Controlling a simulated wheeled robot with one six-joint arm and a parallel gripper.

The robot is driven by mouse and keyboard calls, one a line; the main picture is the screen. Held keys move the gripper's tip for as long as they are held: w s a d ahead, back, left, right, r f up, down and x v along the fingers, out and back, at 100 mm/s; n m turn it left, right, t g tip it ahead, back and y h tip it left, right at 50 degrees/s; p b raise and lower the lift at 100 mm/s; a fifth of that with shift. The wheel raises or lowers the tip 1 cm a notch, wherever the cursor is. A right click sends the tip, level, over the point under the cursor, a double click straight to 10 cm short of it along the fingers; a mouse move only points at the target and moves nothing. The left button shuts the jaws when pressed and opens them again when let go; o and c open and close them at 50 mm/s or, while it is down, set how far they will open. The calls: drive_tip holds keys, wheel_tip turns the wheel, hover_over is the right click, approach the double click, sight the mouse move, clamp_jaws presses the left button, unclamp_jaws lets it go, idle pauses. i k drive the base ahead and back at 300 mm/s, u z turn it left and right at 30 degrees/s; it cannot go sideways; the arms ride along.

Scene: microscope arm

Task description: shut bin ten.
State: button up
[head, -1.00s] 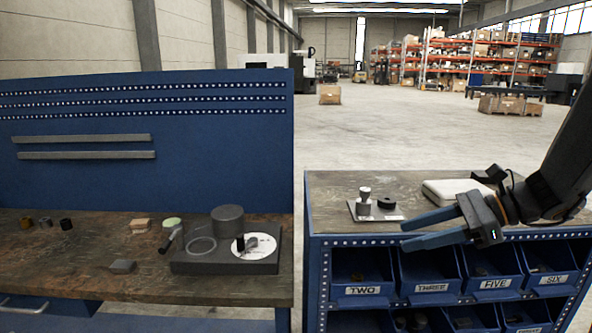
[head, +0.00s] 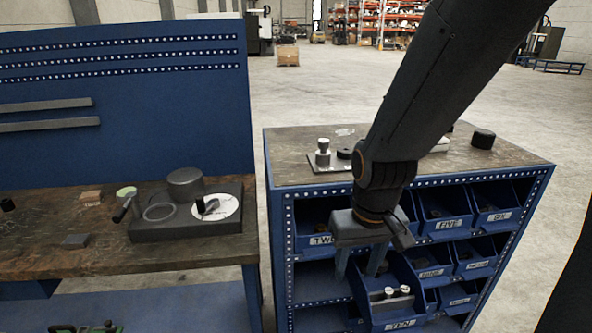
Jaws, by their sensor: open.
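Bin ten (head: 399,324) is a blue bin with a white TEN label, low in the blue bin rack (head: 278,230). It sticks out in front of the neighbouring bins, pulled open. A metal part with pale round knobs (head: 391,295) lies inside it. My gripper (head: 359,272) points down, its fingers apart and empty, at the back left of bin ten. The fingers overlap the bin's rear in the picture; I cannot tell whether they touch it. My arm hides part of the upper row.
Bins marked FIVE (head: 446,224) and SIX (head: 497,217) sit in the upper row, with smaller bins below. The rack top holds a metal fixture (head: 323,158) and a black cylinder (head: 483,139). A workbench (head: 105,258) stands at the left.

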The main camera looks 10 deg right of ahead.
sight(408, 313)
drive_tip(key=z, duration=1.5)
drive_tip(key=k, duration=1.05)
drive_tip(key=u, duration=1.35)
